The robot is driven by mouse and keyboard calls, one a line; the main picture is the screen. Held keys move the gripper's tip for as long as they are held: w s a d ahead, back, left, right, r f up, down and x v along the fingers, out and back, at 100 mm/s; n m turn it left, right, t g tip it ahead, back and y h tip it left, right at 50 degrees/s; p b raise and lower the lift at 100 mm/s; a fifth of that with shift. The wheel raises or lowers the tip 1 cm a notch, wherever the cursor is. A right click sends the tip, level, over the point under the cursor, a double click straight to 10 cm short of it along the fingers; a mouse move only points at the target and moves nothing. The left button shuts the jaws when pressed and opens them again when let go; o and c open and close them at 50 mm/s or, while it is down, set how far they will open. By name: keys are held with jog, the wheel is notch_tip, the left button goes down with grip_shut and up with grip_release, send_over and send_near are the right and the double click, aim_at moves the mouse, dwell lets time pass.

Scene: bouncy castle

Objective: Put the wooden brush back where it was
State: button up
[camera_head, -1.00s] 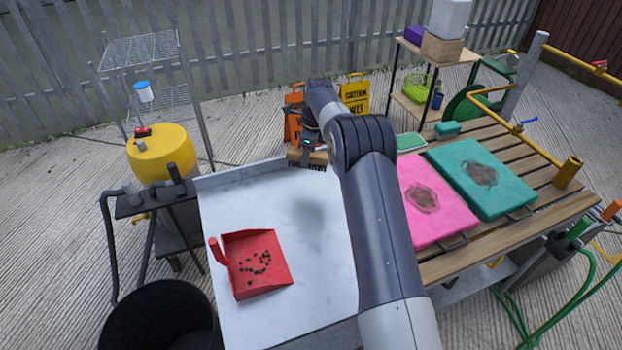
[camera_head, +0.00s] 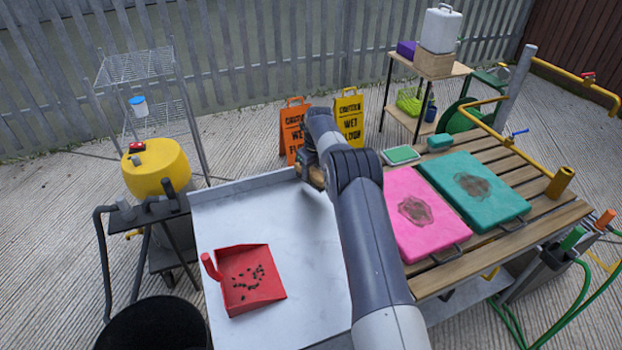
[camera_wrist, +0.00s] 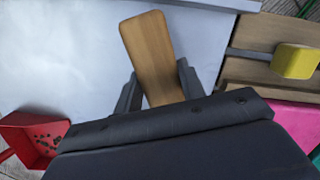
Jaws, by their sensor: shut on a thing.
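The wooden brush (camera_wrist: 150,55) is held between the two fingers of my gripper (camera_wrist: 158,88) in the wrist view. Its flat wooden back faces the camera, and its bristles are hidden below. In the head view my gripper (camera_head: 318,178) is over the back right part of the grey metal tray table (camera_head: 250,208). Only a small piece of the brush (camera_head: 317,177) shows there, mostly behind my arm. Whether the brush touches the metal surface is not clear.
A red dustpan (camera_head: 250,280) with dark bits lies on the metal surface. The slatted wooden table (camera_head: 480,245) on the right carries a pink pad (camera_head: 425,225), a teal pad (camera_head: 490,195) and a green-topped pad (camera_head: 400,155). A yellow vacuum (camera_head: 157,170) stands left.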

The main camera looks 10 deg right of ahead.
aim_at(311, 178)
jog(key=shift+f+p, duration=0.3)
jog(key=shift+f, duration=1.45)
jog(key=shift+f, duration=0.2)
jog(key=o, duration=0.9)
jog(key=shift+r, duration=0.1)
jog(key=r, duration=0.4)
jog(key=s+r+b, duration=0.1)
jog(key=r, duration=0.3)
jog(key=d+r, duration=0.1)
jog(key=r, duration=0.3)
jog(key=shift+s, duration=0.3)
